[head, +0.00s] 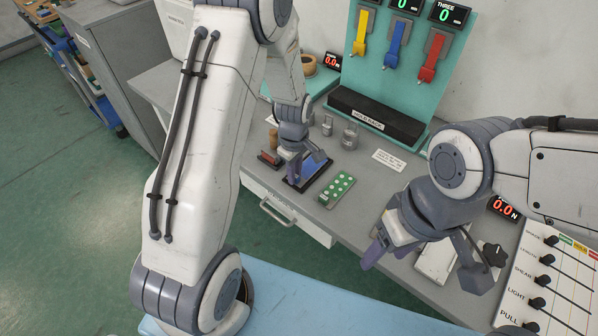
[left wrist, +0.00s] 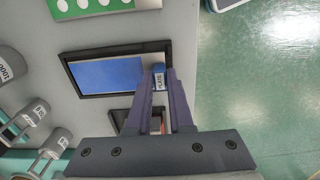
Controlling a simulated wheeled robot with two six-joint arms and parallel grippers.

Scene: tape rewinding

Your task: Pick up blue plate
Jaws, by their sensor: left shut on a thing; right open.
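The blue plate (head: 315,164) lies flat within a black frame (head: 298,187) on the grey bench; both also show in the left wrist view, the plate (left wrist: 105,74) and the frame (left wrist: 85,94). A small blue labelled tab (left wrist: 159,78) stands at the plate's edge. My left gripper (head: 294,171) is shut on this tab, its fingertips on either side of it. Its fingers and wrist hide part of the plate in the head view. I cannot tell any gap under the plate. My right gripper (head: 384,252) is open and empty above the bench's right part.
A green board with white dots (head: 338,190) lies close beside the black frame. Grey weights (head: 349,136) stand behind. A small dark holder with red (head: 269,159) is left of the frame. A slider panel (head: 545,285) is at right.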

